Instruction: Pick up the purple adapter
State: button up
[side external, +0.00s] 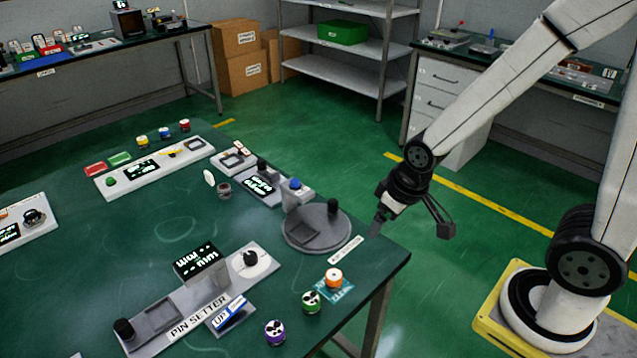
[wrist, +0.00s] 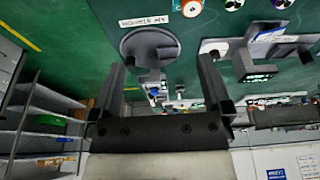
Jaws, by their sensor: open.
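The purple adapter (side external: 275,333) is a small round piece with a black-and-white top. It stands on the green table near its front edge, right of the pin setter. In the wrist view the purple adapter (wrist: 283,4) shows at the top edge, partly cut off. My gripper (side external: 413,226) is open and empty, up near the table's right corner, well away from the adapter. In the wrist view nothing is between the fingers of my gripper (wrist: 161,68).
A green adapter (side external: 312,302) and an orange one (side external: 334,279) on a teal plate stand right of the purple one. The grey pin setter (side external: 160,318) lies to its left. A round grey station (side external: 297,243) with a post stands behind, nearer my gripper.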

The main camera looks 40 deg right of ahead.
aim_at(275, 334)
jog(key=w+a+f+n+t+y, duration=0.1)
jog(key=w+a+f+n+t, duration=0.1)
jog(key=a+f, duration=0.2)
jog(key=w+a+f+n+t+y, duration=0.1)
jog(key=w+a+f+t+y, duration=0.1)
jog(key=a+f, duration=0.2)
jog(key=w+a+f+n+t+y, duration=0.1)
jog(key=a+f+n+t, duration=0.1)
jog(key=a+f, duration=0.3)
jog(key=shift+w+a+n+y, duration=0.3)
jog(key=shift+w+a+y, duration=0.1)
jog(key=shift+a, duration=0.4)
jog(key=s+a+f+y, duration=0.1)
jog(key=a, duration=0.1)
jog(key=s+a+f+n+t+y, duration=0.1)
jog(key=s+a+f, duration=0.1)
jog(key=shift+s+a+f+n+y, duration=0.1)
jog(key=shift+s+n+y, duration=0.2)
jog(key=shift+y, duration=0.1)
jog(key=shift+s+a+f+y, duration=0.3)
jog(key=shift+s+f+y, duration=0.15)
jog(key=shift+s+y, duration=0.25)
jog(key=shift+a, duration=0.1)
jog(key=shift+x, duration=1.25)
jog(key=shift+w, duration=0.15)
jog(key=shift+d+x, duration=0.2)
jog(key=shift+x, duration=2.3)
